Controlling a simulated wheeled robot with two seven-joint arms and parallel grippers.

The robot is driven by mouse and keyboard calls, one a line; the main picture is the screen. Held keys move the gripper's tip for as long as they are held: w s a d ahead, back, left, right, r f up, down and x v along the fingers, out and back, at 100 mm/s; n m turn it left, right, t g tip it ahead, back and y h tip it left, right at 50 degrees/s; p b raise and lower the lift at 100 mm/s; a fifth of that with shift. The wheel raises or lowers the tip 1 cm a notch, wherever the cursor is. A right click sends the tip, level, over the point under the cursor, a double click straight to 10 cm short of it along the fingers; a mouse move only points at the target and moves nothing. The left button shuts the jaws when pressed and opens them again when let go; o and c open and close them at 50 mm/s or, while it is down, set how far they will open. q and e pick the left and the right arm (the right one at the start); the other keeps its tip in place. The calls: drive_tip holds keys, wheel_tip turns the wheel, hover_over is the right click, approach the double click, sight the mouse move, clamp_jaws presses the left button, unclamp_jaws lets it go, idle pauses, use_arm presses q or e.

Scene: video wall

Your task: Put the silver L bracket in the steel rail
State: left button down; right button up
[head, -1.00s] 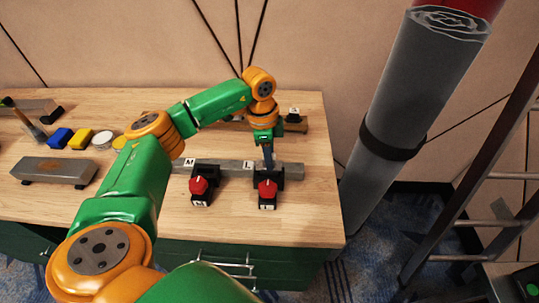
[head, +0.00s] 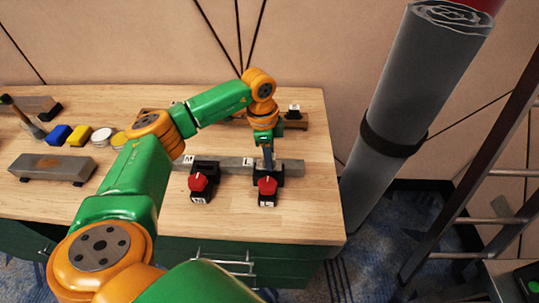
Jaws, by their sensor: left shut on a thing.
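The steel rail (head: 222,164) is a long grey bar lying across the right half of the wooden table, with white labels M and L on it. My left gripper (head: 268,158) points down over the rail's right part, just right of the L label. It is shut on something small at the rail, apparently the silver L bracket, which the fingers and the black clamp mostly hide. I cannot tell whether the bracket is seated in the rail. My right gripper is not in view.
Two black clamps with red knobs, left (head: 199,184) and right (head: 267,188), sit at the rail's front. A brown rail (head: 238,122) with a black clamp (head: 293,112) lies behind.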

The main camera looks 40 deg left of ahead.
use_arm(q)
drive_tip(key=shift+f, duration=0.15)
drive_tip(key=shift+f+b, duration=0.35)
drive_tip(key=shift+f, duration=0.15)
drive_tip(key=shift+f, duration=0.15)
drive_tip(key=c, duration=0.5)
unclamp_jaws()
drive_tip(key=o, duration=0.5)
drive_tip(key=shift+f, duration=0.1)
drive_tip(key=shift+c, duration=0.2)
